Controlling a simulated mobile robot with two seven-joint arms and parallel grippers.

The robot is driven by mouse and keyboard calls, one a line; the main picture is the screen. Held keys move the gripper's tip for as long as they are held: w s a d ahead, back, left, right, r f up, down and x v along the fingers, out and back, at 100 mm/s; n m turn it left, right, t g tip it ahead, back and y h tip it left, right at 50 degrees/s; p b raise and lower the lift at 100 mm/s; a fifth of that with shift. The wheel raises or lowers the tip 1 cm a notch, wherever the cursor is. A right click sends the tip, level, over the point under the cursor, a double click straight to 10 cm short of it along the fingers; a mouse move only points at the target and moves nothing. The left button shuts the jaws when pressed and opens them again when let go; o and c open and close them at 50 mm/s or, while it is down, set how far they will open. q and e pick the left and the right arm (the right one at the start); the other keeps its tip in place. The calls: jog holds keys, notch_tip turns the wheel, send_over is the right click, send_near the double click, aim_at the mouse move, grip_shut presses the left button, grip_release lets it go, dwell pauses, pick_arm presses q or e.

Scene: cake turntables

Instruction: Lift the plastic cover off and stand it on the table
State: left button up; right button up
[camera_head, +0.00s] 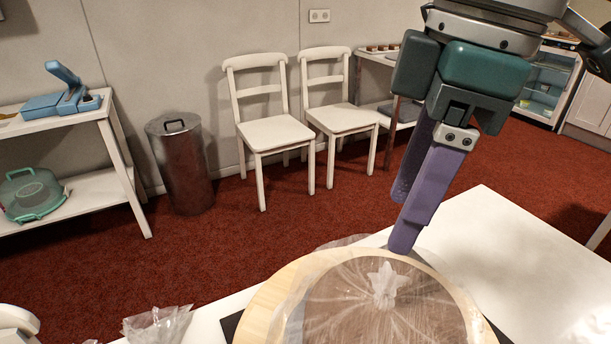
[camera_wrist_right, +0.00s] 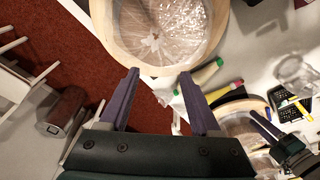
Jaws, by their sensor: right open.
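The clear plastic cover (camera_head: 385,312) lies over the round wooden turntable (camera_head: 262,305) on the white table, with a gathered peak (camera_head: 384,283) in its middle. What is beneath it is blurred by the film. In the right wrist view the cover (camera_wrist_right: 150,22) fills most of the turntable's top (camera_wrist_right: 103,25). My right gripper (camera_head: 403,222) is open and empty, its purple fingers at the turntable's far edge in the head view. In the right wrist view its tips (camera_wrist_right: 160,74) are beside the rim; contact cannot be told. My left gripper (camera_wrist_right: 265,128) seems to show there, its jaws unclear.
Crumpled clear film (camera_head: 157,325) is at the front left. The white table (camera_head: 520,255) is bare to the right of the turntable. Chairs (camera_head: 270,132) stand beyond.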

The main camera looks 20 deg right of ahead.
aim_at(390, 285)
jog(key=f, duration=0.2)
jog(key=f+b, duration=0.1)
jog(key=f, duration=0.1)
jog(key=d+f+b, duration=0.1)
jog(key=f, duration=0.1)
jog(key=shift+w+d+f, duration=0.1)
jog(key=shift+w, duration=0.15)
jog(key=f, duration=0.2)
jog(key=f+b, duration=0.1)
jog(key=f, duration=0.1)
jog(key=shift+s+f, duration=0.2)
jog(key=shift+f, duration=0.55)
pick_arm(q)
notch_tip(390, 285, down, 5)
jog(key=shift+w+r, duration=0.1)
pick_arm(e)
grip_shut()
